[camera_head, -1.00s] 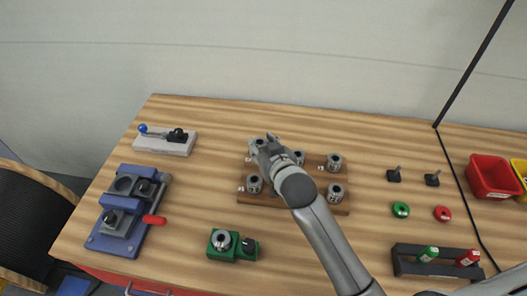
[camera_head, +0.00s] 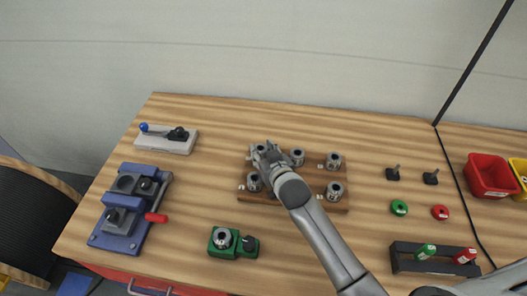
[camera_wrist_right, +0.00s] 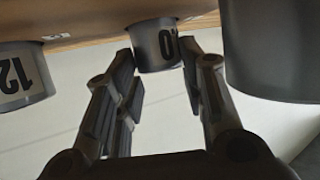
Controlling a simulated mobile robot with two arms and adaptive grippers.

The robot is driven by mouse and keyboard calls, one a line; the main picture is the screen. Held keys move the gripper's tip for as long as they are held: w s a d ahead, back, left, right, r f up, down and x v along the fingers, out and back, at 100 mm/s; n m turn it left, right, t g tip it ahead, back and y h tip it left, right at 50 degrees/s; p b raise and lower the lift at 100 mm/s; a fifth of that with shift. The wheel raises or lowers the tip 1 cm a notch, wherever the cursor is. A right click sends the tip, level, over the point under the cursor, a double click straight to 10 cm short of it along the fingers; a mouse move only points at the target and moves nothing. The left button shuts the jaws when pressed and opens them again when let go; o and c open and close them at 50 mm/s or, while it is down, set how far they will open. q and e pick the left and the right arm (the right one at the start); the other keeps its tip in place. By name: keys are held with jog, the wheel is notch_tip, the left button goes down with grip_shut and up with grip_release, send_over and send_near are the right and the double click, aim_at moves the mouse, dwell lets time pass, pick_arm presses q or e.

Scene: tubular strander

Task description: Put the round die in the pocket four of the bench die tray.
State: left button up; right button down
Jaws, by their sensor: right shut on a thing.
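The bench die tray (camera_head: 311,207) is a brown board bearing several grey round dies. My right gripper (camera_head: 264,152) is over its back left part, shut on a grey round die (camera_head: 258,148). The wrist view, which looks upside down, shows the die (camera_wrist_right: 154,46) between the fingertips (camera_wrist_right: 158,58). Part of its black marking is covered by a finger. The die is upright at the board's surface; I cannot tell whether it is fully seated. The gripper and arm hide the tray's middle. The left gripper is not in view.
In the wrist view, a die marked 12 (camera_wrist_right: 22,75) and a larger grey cylinder (camera_wrist_right: 268,45) flank the gripper closely. Other dies (camera_head: 333,160) stand on the tray. A green fixture (camera_head: 222,240) and a blue fixture (camera_head: 120,228) stand left.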

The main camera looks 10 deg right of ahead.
jog(key=c, duration=0.9)
grip_release()
jog(key=shift+f, duration=0.1)
jog(key=shift+r, duration=0.25)
jog(key=shift+s, duration=0.3)
jog(key=b+v, duration=0.1)
jog(key=v, duration=1)
jog(key=shift+s+d+r, duration=0.1)
jog(key=shift+s, duration=0.05)
